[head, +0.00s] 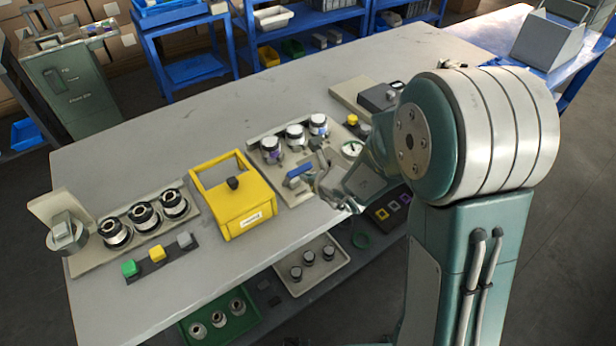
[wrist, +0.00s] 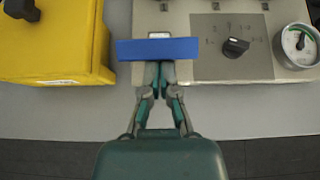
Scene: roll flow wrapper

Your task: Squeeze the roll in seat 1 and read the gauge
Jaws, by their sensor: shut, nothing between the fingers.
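My gripper (wrist: 160,70) is shut and empty. In the wrist view its fingertips are right at the near side of a blue bar (wrist: 157,48), which hides their very ends; I cannot tell whether they touch. The bar also shows in the head view (head: 299,174), left of my gripper. A black rotary knob (wrist: 236,47) sits between bar and gauge.
A yellow box (head: 245,205) with a black knob stands close left of the panel. Further left are a tray with several dark rolls (head: 144,216) and green, yellow and grey buttons (head: 157,254). Trays with rolls (head: 312,265) lie below the table. The table's back is clear.

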